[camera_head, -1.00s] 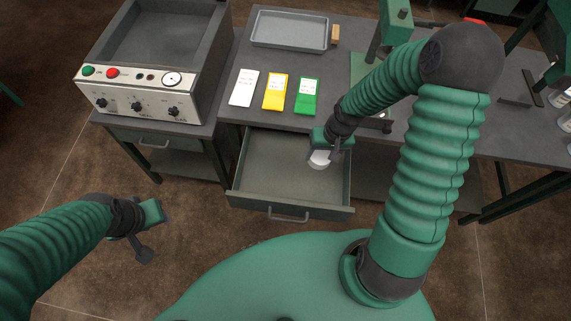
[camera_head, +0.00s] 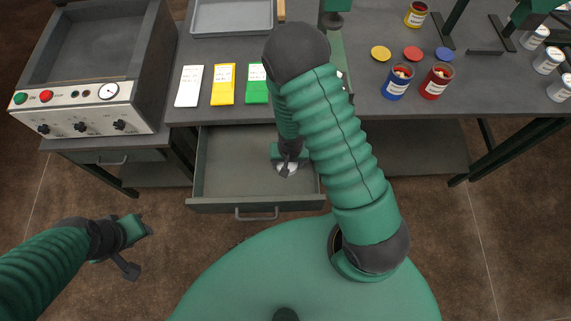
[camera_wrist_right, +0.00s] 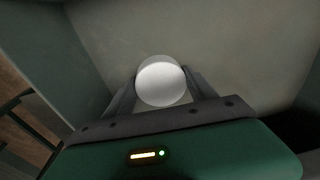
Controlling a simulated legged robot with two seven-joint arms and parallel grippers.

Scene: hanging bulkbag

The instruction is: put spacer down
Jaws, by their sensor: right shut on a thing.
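The spacer is a pale, round, whitish piece (camera_head: 286,168). It also shows in the right wrist view (camera_wrist_right: 161,80), between the two fingers. My right gripper (camera_head: 288,163) is shut on it, inside the open drawer (camera_head: 228,165). In the right wrist view the drawer floor lies behind the spacer; I cannot tell whether the spacer touches it. My right forearm hides part of the drawer's right side. My left gripper (camera_head: 138,248) is over the floor at the lower left, with its fingers spread and nothing between them.
Above the drawer is a bench with white (camera_head: 189,86), yellow (camera_head: 223,84) and green (camera_head: 255,85) cards and a grey tray (camera_head: 231,30). A control box (camera_head: 85,110) stands at left. Jars (camera_head: 397,82) and coloured discs (camera_head: 412,53) stand at right. The drawer's left part is empty.

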